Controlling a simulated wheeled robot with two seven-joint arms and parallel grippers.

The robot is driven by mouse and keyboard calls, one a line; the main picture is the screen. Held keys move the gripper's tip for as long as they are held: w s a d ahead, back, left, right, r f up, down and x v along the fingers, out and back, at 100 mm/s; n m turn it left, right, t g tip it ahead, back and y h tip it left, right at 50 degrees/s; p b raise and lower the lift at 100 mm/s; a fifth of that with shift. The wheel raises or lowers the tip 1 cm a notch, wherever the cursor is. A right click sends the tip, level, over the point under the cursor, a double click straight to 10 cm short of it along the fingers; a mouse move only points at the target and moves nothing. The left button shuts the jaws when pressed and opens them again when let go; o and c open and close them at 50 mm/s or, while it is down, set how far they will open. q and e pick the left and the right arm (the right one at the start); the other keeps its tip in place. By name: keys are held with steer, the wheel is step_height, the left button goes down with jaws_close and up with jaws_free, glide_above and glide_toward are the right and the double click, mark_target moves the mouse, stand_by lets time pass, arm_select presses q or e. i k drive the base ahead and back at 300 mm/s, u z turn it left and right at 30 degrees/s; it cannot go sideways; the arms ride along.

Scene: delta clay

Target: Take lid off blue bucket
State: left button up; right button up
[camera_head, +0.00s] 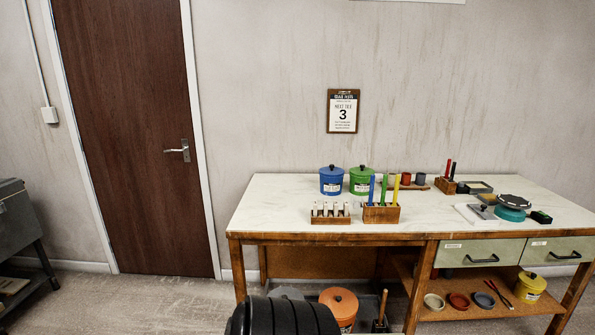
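The blue bucket (331,184) stands upright on the white-topped workbench (270,205), near its back left. Its dark blue lid (332,169) with a round knob is on top. A pale label shows on its front. Neither of my grippers shows in the head view, so I cannot see whether they are open or shut.
A green lidded bucket (360,182) stands right beside the blue one. A wooden rack of white pieces (331,214) and a block of coloured sticks (382,212) stand in front. An orange bucket (340,303) is below the bench. A closed door (130,130) is at left.

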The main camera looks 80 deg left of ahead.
mark_target(332, 170)
steer(key=u, duration=1.05)
steer(key=i, duration=0.95)
steer(key=u, duration=1.05)
